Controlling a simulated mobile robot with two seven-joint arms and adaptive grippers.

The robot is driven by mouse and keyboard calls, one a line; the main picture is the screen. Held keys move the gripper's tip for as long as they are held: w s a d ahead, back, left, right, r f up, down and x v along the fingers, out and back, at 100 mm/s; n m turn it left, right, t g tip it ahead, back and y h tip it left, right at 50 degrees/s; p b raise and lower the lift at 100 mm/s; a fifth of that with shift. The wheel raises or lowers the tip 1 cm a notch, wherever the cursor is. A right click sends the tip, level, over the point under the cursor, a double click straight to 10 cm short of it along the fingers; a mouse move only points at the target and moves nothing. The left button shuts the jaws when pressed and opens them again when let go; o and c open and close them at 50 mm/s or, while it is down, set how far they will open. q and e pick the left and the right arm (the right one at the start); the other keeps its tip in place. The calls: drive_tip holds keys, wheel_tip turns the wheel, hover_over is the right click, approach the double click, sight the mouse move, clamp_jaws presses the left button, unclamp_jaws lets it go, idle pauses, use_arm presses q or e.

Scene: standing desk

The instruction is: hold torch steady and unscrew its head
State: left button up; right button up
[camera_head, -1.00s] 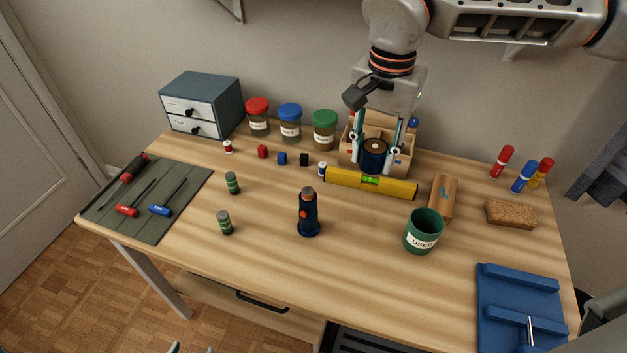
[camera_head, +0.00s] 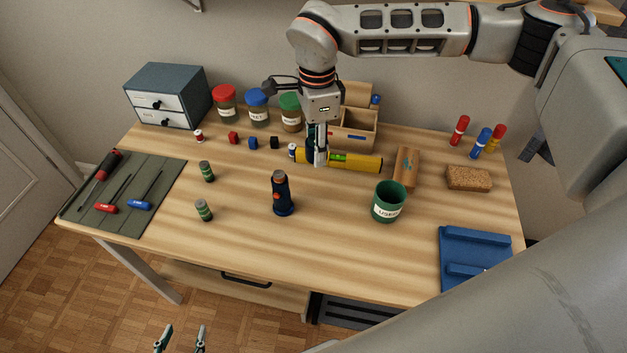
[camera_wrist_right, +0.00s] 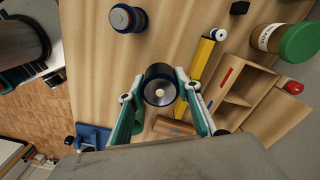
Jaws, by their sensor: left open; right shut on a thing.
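The torch body (camera_head: 282,196), dark blue with an orange button, stands upright on the desk with its top end bare. It also shows at the top of the right wrist view (camera_wrist_right: 127,18). My right gripper (camera_head: 319,158) is shut on the torch head (camera_wrist_right: 160,94), a dark blue ring with a shiny reflector inside. It holds the head clear of the body, behind and to the right of it, by the yellow spirit level (camera_head: 360,162). A finger partly hides the head in the head view. My left gripper (camera_head: 180,341) is open and empty at the bottom edge, well in front of the desk.
Two green-banded batteries (camera_head: 206,172) (camera_head: 204,211) stand left of the torch body. A green mug (camera_head: 388,203) stands to its right. A wooden organiser (camera_head: 358,135) and lidded jars (camera_head: 257,110) line the back. Bare desk surrounds the torch body.

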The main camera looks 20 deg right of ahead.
sight(316, 190)
wheel_tip(316, 190, down, 12)
drive_tip(key=shift+f+b, duration=0.15)
drive_tip(key=shift+b, duration=0.15)
idle(0.3)
drive_tip(key=shift+f, duration=0.2)
drive_tip(key=o, duration=1.2)
wheel_tip(316, 190, up, 12)
drive_tip(key=shift+r, duration=0.2)
